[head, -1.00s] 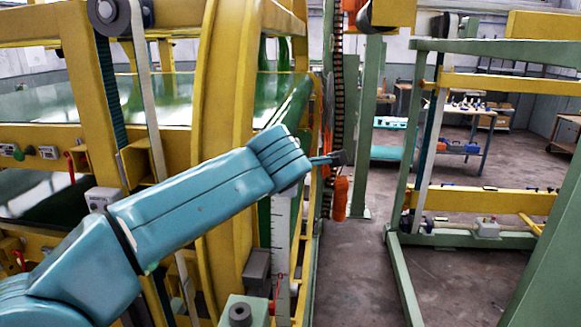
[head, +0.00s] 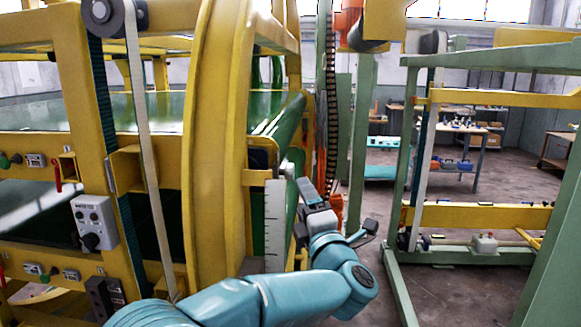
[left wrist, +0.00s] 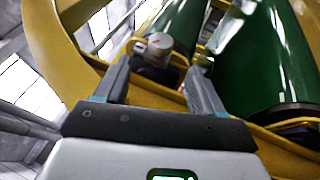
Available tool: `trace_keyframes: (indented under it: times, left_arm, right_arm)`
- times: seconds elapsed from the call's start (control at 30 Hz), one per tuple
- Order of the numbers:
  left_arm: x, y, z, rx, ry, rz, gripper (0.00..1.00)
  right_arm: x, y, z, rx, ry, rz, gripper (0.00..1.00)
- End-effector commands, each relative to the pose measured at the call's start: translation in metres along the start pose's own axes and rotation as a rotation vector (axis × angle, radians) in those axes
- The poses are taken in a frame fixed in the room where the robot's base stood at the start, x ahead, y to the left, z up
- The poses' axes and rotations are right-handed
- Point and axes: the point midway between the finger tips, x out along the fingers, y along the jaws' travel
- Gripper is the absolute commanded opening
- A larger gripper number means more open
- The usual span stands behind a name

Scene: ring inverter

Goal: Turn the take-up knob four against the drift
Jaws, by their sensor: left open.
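A round grey knob (left wrist: 159,43) with a small red mark on its face shows in the left wrist view, on a dark base at the yellow frame. My left gripper (left wrist: 160,80) is open, its two fingers pointing toward the knob, one on either side of the line to it. The knob appears just beyond the fingertips, and nothing is between the fingers. In the head view my left gripper (head: 306,188) is beside the right end of the yellow machine, near the white scale (head: 275,225). I cannot make out the knob there. My right gripper is out of view.
Green rollers (left wrist: 263,55) lie close to the right finger in the left wrist view. The curved yellow frame (head: 215,150) stands left of my arm. A grey control box (head: 95,222) is farther left. Open floor (head: 450,285) lies to the right, inside a green frame.

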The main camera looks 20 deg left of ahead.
Motion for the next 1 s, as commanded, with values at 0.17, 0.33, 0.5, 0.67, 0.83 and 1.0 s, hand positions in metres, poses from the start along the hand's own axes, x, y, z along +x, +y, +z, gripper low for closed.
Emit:
trace_keyframes:
  times: [0.17,0.33,0.5,0.67,0.83,1.0]
  left_arm:
    - [0.047,0.005,0.000,0.002,0.004,-0.001,0.69]
    - [0.081,0.004,0.000,0.002,0.003,-0.002,0.69]
    - [0.101,0.002,0.000,0.001,0.002,-0.002,0.69]
    - [0.108,0.000,0.000,0.002,0.001,-0.002,0.69]
    - [0.108,-0.001,0.000,0.001,0.000,-0.002,0.69]
    - [0.108,-0.001,0.000,0.001,0.000,-0.002,0.30]
  right_arm:
    - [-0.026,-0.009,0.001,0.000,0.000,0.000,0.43]
    - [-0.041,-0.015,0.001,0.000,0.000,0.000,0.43]
    - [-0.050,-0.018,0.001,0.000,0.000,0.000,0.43]
    - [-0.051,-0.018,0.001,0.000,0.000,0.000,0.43]
    - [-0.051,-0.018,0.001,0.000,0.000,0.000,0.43]
    - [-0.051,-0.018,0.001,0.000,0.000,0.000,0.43]
